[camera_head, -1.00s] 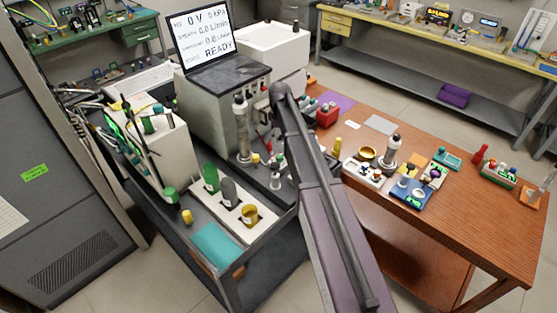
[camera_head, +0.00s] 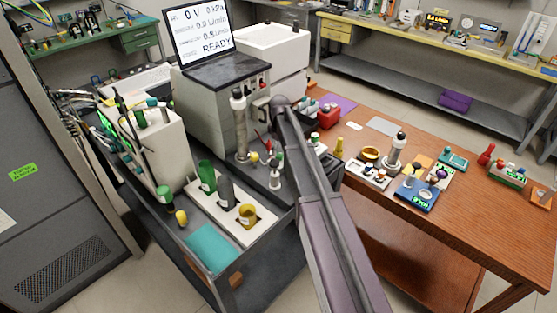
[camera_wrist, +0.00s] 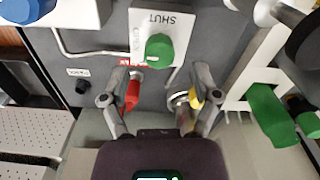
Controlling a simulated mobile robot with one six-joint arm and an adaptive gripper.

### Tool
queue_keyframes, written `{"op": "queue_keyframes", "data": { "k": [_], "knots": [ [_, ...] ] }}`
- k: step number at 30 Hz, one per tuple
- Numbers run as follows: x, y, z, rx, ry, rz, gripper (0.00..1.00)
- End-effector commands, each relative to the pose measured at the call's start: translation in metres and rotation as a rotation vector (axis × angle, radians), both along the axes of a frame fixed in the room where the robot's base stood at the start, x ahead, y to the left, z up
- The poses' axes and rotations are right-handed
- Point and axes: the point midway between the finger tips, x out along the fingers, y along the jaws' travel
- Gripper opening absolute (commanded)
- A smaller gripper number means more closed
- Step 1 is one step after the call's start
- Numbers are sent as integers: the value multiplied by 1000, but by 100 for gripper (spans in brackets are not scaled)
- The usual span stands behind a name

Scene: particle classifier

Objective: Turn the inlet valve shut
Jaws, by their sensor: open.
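In the wrist view my gripper (camera_wrist: 161,76) is open, its two fingers spread on either side of the picture's middle. A white plate (camera_wrist: 145,20) marked SHUT, upside down in this view, lies ahead of it. A round green knob (camera_wrist: 159,50) stands at that plate, between and beyond the fingers, apart from them. A red part (camera_wrist: 132,95) shows beside the left finger and a yellow part (camera_wrist: 194,97) beside the right one; I cannot tell whether they touch. Which of these belongs to the inlet valve is unclear. In the head view my arm hides the gripper.
A cart carries a laptop (camera_head: 204,37), a metal column (camera_head: 239,125), and green, grey and yellow containers on a white plate (camera_head: 205,200). A wooden table (camera_head: 470,225) with small devices stands right. In the wrist view a green cylinder (camera_wrist: 270,115) is close to the right finger.

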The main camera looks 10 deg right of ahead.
Motion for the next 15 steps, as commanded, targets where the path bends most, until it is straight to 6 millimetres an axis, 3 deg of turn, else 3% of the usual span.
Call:
{"op": "queue_keyframes", "data": {
  "k": [6, 15],
  "knots": [
    [0, 0, -21, 0, 0, 0, 79],
    [0, 0, -34, 0, 0, 1, 79]
  ]
}}
